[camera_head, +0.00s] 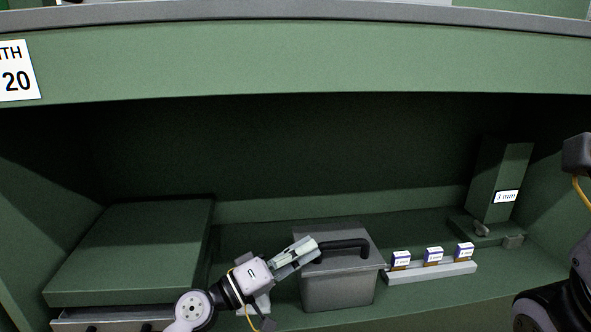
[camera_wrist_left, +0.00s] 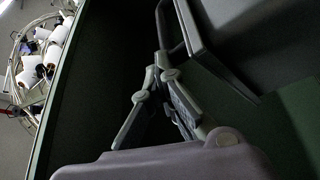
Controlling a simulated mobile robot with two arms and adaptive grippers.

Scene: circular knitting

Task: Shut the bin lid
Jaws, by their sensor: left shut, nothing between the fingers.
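The grey bin (camera_head: 338,291) stands on the shelf floor in the middle of the head view. Its grey lid (camera_head: 365,261) lies across the top and looks flat, with a black bar handle (camera_head: 348,247) on it. The bin also shows at the top right of the left wrist view (camera_wrist_left: 255,45). My left gripper (camera_head: 312,247) is shut and empty, its tips over the lid at the left end of the handle; contact with it cannot be told. The fingers also show in the left wrist view (camera_wrist_left: 160,74). My right gripper does not show.
A green box (camera_head: 130,250) over drawers stands at left. A pale rail (camera_head: 432,272) with several small boxes lies right of the bin. A green stand (camera_head: 500,185) labelled "3 mm" is at back right. The shelf's top panel (camera_head: 300,58) overhangs in front.

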